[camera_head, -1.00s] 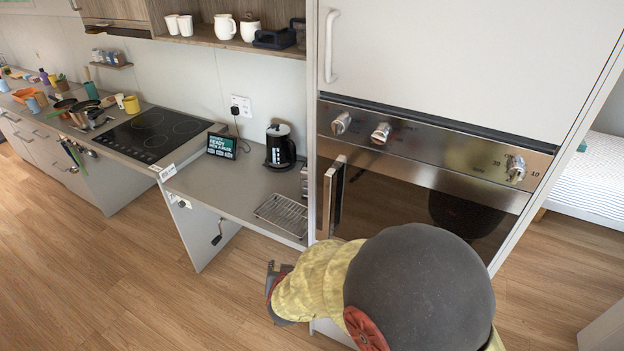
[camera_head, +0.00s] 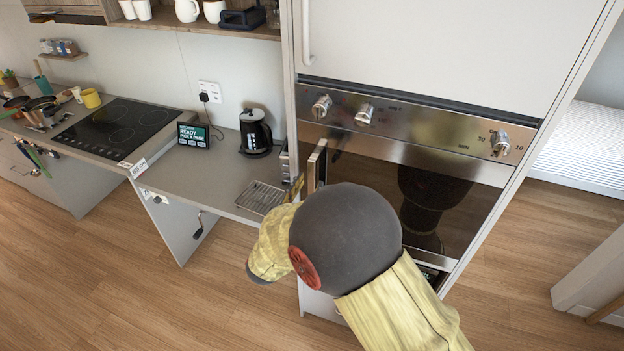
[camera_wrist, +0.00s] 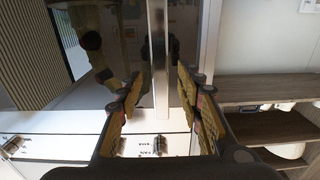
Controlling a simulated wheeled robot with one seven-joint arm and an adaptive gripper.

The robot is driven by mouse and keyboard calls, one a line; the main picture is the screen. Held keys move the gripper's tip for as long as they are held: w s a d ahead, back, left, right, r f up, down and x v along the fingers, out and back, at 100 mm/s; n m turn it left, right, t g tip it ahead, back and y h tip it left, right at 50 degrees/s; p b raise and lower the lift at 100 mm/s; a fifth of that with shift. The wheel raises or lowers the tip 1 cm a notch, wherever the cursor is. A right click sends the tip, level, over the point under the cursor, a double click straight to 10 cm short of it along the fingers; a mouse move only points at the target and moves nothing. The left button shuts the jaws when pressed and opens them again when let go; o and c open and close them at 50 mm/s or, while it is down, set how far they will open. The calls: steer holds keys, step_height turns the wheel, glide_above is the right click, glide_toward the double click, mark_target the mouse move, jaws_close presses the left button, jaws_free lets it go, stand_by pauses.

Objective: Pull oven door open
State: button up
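The oven door (camera_head: 450,207) is a dark glass panel, and it looks closed. Its upright metal bar handle (camera_head: 316,167) is at the door's left side in the head view. My rounded dark arm joint hides the handle's lower part. In the wrist view the handle (camera_wrist: 159,60) runs down the middle, lined up with the gap between my fingers. My gripper (camera_wrist: 158,95) is open, with a yellowish ribbed finger on each side of that gap. I cannot tell whether the fingers touch the handle. My arm mostly hides the gripper in the head view.
The control panel with knobs (camera_head: 363,114) is above the door. A counter (camera_head: 215,178) with a black kettle (camera_head: 256,133), a small screen (camera_head: 194,135) and a wire rack (camera_head: 260,197) is to the left. The wooden floor (camera_head: 535,275) at right is clear.

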mark_target(311, 181)
steer(key=shift+x, duration=1.7)
steer(key=shift+c, duration=0.6)
steer(key=c, duration=0.7)
jaws_close()
